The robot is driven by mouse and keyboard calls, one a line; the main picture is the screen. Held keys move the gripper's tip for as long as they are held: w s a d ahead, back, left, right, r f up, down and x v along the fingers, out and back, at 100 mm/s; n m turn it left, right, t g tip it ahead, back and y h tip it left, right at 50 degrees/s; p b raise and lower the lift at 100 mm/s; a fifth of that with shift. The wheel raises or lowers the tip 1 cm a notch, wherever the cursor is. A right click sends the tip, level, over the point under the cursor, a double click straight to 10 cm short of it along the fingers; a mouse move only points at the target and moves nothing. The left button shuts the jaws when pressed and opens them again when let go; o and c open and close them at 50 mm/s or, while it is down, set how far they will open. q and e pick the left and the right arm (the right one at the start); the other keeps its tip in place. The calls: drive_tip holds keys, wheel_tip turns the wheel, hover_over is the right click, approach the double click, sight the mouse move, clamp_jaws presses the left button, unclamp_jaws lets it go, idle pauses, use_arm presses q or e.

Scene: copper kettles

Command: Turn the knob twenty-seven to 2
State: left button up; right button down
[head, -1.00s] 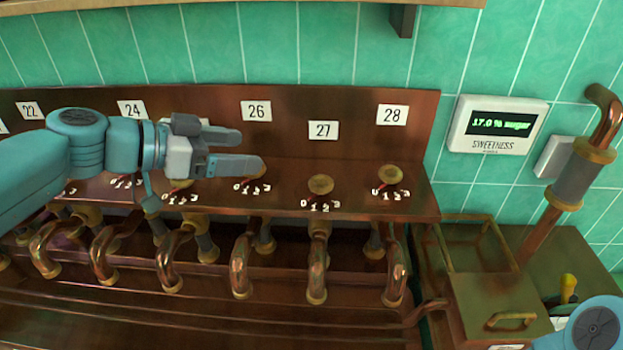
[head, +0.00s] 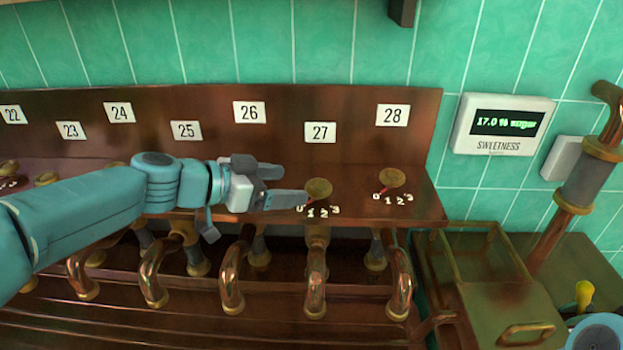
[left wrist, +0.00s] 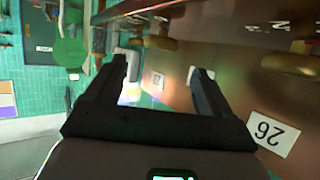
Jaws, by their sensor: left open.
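Knob twenty-seven (head: 318,187) is a round brass knob on the copper ledge, below the white label 27 (head: 320,131). Its numbers 0 to 3 curve in front of it. A red pointer shows at its left, toward the 0. My left gripper (head: 291,185) is open and empty, its fingers pointing right, with the tips just left of the knob. Whether they touch it I cannot tell. In the left wrist view the open fingers (left wrist: 162,72) have nothing between them. Brass knobs show there, but which is twenty-seven I cannot tell. My right gripper is out of view.
Knob twenty-eight (head: 391,178) stands to the right, under label 28 (head: 392,115). Label 26 (head: 249,112) is above my left gripper, which hides that knob. Bent copper spouts (head: 316,280) hang below the ledge. A sweetness display (head: 503,124) on the tiled wall reads 17.0 % sugar.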

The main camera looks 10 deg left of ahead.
sight(316, 185)
use_arm(q)
drive_tip(key=p+x, duration=0.1)
drive_tip(key=x, duration=0.6)
drive_tip(key=shift+w, duration=0.15)
drive_tip(key=c, duration=1.1)
